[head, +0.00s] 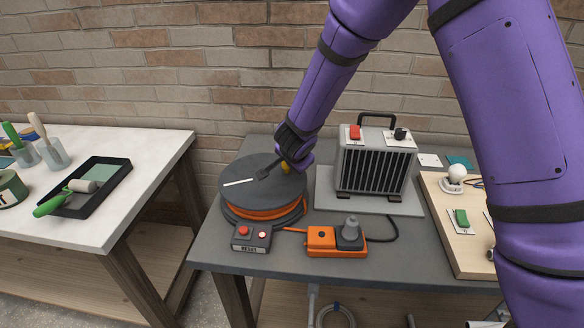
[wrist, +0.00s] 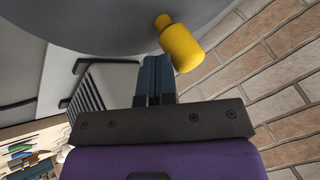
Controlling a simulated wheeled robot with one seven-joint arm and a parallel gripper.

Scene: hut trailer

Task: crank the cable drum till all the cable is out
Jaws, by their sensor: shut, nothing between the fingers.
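The cable drum (head: 262,192) sits at the left end of the grey table, with orange cable (head: 252,213) wound round it under a dark grey top disc. A white line is marked on the disc. The drum's yellow crank knob (head: 285,168) is near the back right of the disc, partly hidden by my gripper (head: 262,174). In the wrist view the yellow knob (wrist: 183,45) stands just beyond and right of my fingertips (wrist: 156,62). The fingers are shut together and empty, beside the knob and not around it.
An orange socket box (head: 321,240) with a grey plug and a reset box (head: 250,238) stand in front of the drum. A heater (head: 374,168) stands to its right. A wooden board (head: 462,250) with a bulb lies further right. A white table (head: 130,205) is at left, across a gap.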

